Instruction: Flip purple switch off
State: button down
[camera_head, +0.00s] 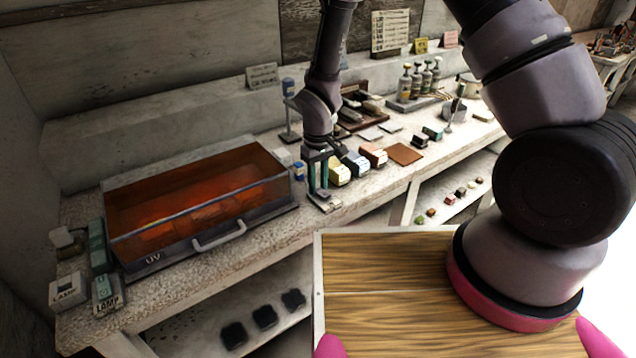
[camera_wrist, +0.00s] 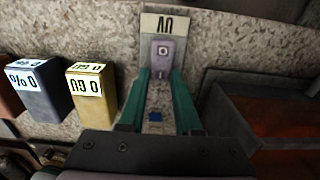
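A small pale purple switch plate (camera_wrist: 163,54) lies on the counter, with a white card marked UV (camera_wrist: 163,24) at its far edge in the wrist view. A small dark toggle shows on the plate; its position is too small to tell. My gripper (camera_wrist: 160,78) has two teal fingers set apart, pointing down at the plate, with the plate seen between their tips. I cannot tell whether they touch it. In the head view my gripper (camera_head: 318,188) is over the counter's front edge, right of the UV box (camera_head: 200,200), whose orange lid shows a red glow inside.
A yellow block (camera_wrist: 91,88) and a grey block (camera_wrist: 38,88) stand close left of my gripper in the wrist view. In the head view, LAMP-marked items (camera_head: 107,290) stand at the far left, and bottles (camera_head: 416,82) stand further back.

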jog(key=shift+s+d+r+t+y, duration=0.15)
jog(key=shift+s+t+y, duration=0.1)
jog(key=shift+t+y, duration=0.25)
jog(key=shift+s+d+t+y, duration=0.1)
jog(key=shift+s+t+y, duration=0.15)
jog(key=shift+t, duration=0.45)
jog(key=shift+r+t+y, duration=0.1)
jog(key=shift+t+y, duration=0.25)
jog(key=shift+t, duration=0.15)
jog(key=c, duration=0.6)
grip_release()
jog(key=v, duration=1)
jog(key=shift+d+r, duration=0.2)
jog(key=shift+r, duration=0.15)
jog(key=shift+s, duration=0.1)
